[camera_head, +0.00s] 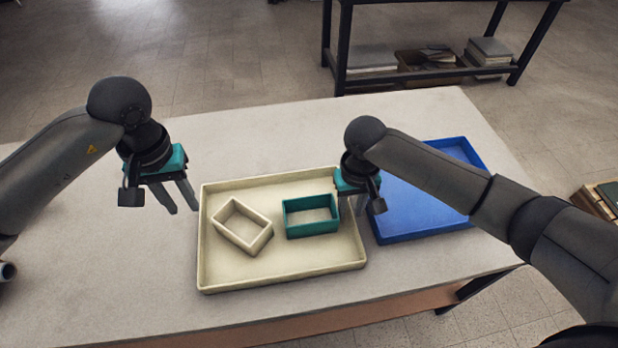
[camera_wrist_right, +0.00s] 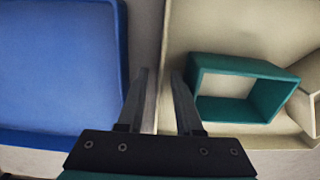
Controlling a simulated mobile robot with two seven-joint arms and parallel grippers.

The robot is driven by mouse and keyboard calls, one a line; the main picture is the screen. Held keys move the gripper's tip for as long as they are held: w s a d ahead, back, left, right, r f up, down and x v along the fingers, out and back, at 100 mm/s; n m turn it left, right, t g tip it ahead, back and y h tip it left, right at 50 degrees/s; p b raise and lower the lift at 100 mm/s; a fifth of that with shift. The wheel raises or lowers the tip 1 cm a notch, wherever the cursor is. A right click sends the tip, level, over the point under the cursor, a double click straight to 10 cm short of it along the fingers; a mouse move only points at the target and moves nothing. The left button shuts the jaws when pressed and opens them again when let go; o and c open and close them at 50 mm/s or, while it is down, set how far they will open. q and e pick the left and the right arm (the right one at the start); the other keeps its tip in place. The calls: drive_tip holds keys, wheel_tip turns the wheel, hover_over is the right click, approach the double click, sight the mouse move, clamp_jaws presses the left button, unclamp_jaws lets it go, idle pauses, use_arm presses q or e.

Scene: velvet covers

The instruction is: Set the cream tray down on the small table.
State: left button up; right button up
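The cream tray (camera_head: 282,279) lies flat on the pale tabletop (camera_head: 110,290). It holds a beige open box (camera_head: 243,227) at left and a teal open box (camera_head: 311,216) at right; part of it also shows in the right wrist view (camera_wrist_right: 225,25). My left gripper (camera_head: 183,208) is open and empty, just left of the tray's left wall. My right gripper (camera_head: 353,210) is at the tray's right wall. In the right wrist view its fingers (camera_wrist_right: 161,75) are apart, with the wall's line between them. I cannot tell whether either finger touches it.
A blue tray (camera_head: 430,232) lies close to the right, partly behind my right arm. A dark-framed bench (camera_head: 420,88) with items on its shelf stands at the back. A crate with books (camera_head: 600,198) is at far right. The tabletop behind the cream tray is clear.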

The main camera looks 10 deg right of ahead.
wheel_tip(320, 180, up, 12)
idle(0.5)
drive_tip(key=shift+s, duration=0.1)
idle(0.4)
